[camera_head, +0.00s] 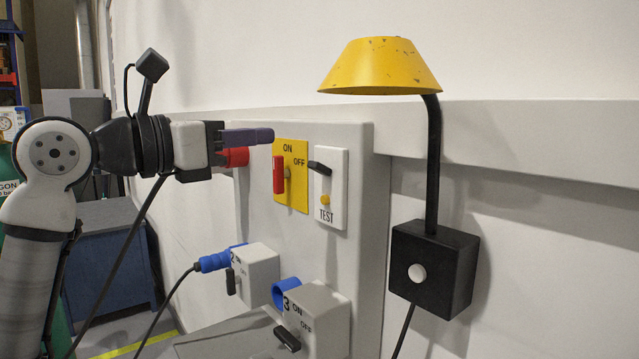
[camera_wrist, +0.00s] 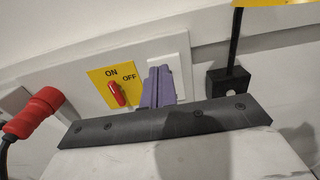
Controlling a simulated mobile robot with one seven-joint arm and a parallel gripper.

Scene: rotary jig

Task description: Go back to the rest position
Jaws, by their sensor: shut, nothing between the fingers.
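My gripper (camera_head: 268,136) is shut and empty, with its purple-grey fingers pointing right in the head view. It is in front of the upper part of the grey panel (camera_head: 355,145), left of the yellow ON/OFF plate. In the wrist view the fingers (camera_wrist: 157,88) are together and hide part of the white TEST plate. The red switch handle (camera_head: 279,175) on the yellow plate (camera_head: 296,198) points roughly upright in the head view. The TEST plate (camera_head: 336,200) bears a black lever and a yellow button. I cannot tell whether the fingers touch anything.
A yellow lamp (camera_head: 380,68) on a black box (camera_head: 433,268) is at the right. A red plug (camera_head: 236,157) is behind my gripper. Below are socket box 2 (camera_head: 258,278) with a blue plug and socket box 3 (camera_head: 318,315). Cables hang at the left.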

